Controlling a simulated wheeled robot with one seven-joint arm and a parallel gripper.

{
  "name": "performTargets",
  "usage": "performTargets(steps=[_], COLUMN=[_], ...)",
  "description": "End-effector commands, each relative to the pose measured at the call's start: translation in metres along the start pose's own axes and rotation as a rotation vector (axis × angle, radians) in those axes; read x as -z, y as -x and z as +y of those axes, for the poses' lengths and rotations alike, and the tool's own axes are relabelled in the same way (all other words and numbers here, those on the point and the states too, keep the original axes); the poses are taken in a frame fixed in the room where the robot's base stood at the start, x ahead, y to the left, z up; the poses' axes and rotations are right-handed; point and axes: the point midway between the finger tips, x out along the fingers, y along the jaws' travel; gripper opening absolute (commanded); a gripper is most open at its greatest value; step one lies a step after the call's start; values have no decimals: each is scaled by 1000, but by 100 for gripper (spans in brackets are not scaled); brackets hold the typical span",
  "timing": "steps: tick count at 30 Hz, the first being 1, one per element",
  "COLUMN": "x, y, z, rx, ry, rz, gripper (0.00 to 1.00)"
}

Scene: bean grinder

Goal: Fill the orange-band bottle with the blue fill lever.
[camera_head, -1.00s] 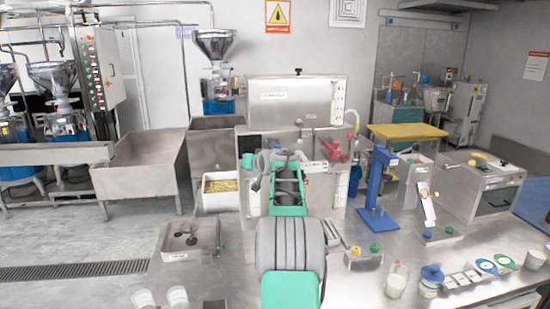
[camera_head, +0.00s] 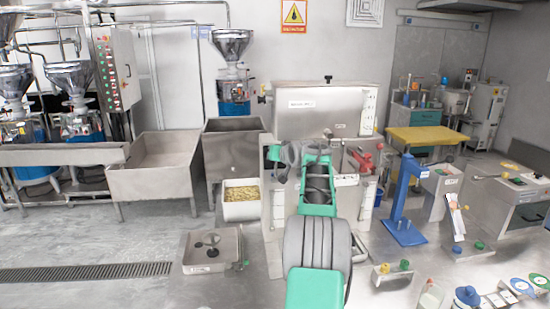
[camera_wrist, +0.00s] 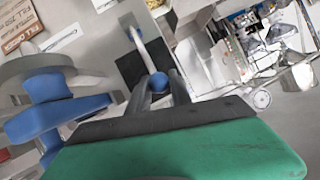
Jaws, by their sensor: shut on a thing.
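The blue fill lever shows in the wrist view as a pale rod (camera_wrist: 143,50) with a round blue knob (camera_wrist: 158,83) at its end. My gripper (camera_wrist: 160,82) has its two dark fingers on either side of that knob, shut on it. In the head view my green and grey arm reaches to the front of the steel filling machine (camera_head: 322,112) and hides the fingers and the lever. I cannot make out the orange-band bottle in either view.
A red-handled part (camera_head: 362,160) sits on the machine's right, close to my arm. A blue stand (camera_head: 403,200) is further right. A shallow steel tray (camera_head: 211,250) lies to the left. A blue-lidded jar (camera_head: 467,296) stands at the front right.

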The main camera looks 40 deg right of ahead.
Motion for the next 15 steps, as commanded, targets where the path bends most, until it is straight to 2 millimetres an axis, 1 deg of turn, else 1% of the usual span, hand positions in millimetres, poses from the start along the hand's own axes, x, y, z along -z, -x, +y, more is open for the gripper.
performTargets(steps=[15], x=[0], y=[1], z=[7], rx=[-2], ry=[-3], rz=[-1], gripper=[0])
